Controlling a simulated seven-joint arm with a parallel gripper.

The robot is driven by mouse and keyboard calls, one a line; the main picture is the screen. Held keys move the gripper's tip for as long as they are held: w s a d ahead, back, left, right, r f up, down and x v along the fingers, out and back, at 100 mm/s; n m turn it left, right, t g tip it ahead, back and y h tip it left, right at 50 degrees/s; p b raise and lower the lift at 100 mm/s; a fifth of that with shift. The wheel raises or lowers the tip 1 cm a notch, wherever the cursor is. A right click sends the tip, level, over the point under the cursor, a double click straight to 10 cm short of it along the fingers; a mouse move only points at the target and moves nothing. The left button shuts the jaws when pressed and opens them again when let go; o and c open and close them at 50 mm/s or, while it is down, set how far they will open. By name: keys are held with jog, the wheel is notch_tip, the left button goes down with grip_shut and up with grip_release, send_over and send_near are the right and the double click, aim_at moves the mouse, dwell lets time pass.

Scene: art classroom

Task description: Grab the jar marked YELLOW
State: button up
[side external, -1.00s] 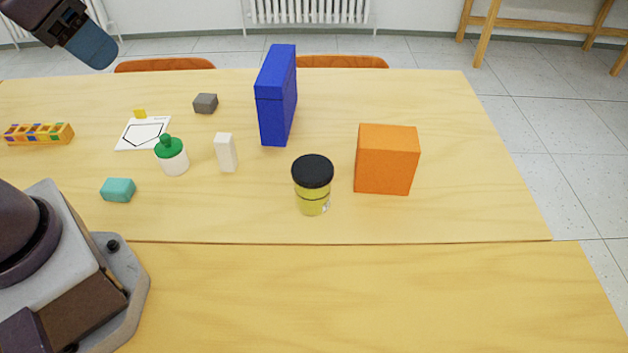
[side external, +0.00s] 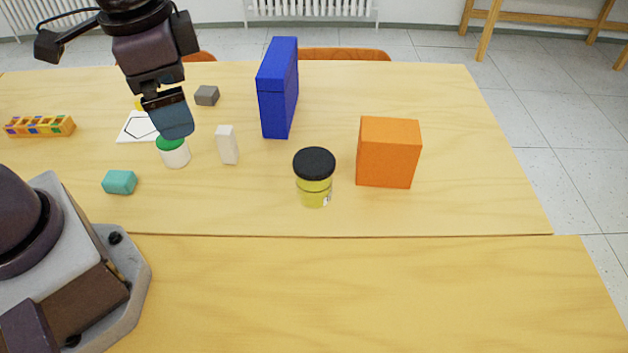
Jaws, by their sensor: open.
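A yellow jar with a black lid (side external: 315,190) stands upright on the table, left of an orange box. A small patch of label shows low on its right side; I cannot read any word on it. A white jar with a green lid (side external: 174,156) stands further left, its lid partly hidden behind my gripper. My gripper (side external: 176,132) is in the air in front of the green-lidded jar in this view, well left of the yellow jar. It is open and holds nothing.
An orange box (side external: 387,153) and a tall blue box (side external: 278,90) flank the yellow jar's area. A white block (side external: 227,145), teal block (side external: 119,182), grey block (side external: 207,95) and block-filled tray (side external: 40,126) lie leftward. The table front (side external: 400,290) is clear.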

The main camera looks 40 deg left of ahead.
jog(key=w+d+f+m+g+y, duration=0.1)
jog(key=w+d+f+m+y, duration=0.4)
jog(key=d+f+m, duration=0.3)
jog(key=m+t+y, duration=0.6)
jog(key=m+t, duration=0.1)
jog(key=m, duration=0.4)
send_near(316, 164)
jog(key=x, duration=0.5)
jog(key=shift+w+a+f, duration=0.15)
jog(key=shift+f, duration=0.2)
jog(key=shift+x, duration=2.75)
jog(key=shift+a+r, duration=0.15)
jog(key=shift+r, duration=0.05)
jog(key=c, duration=1.3)
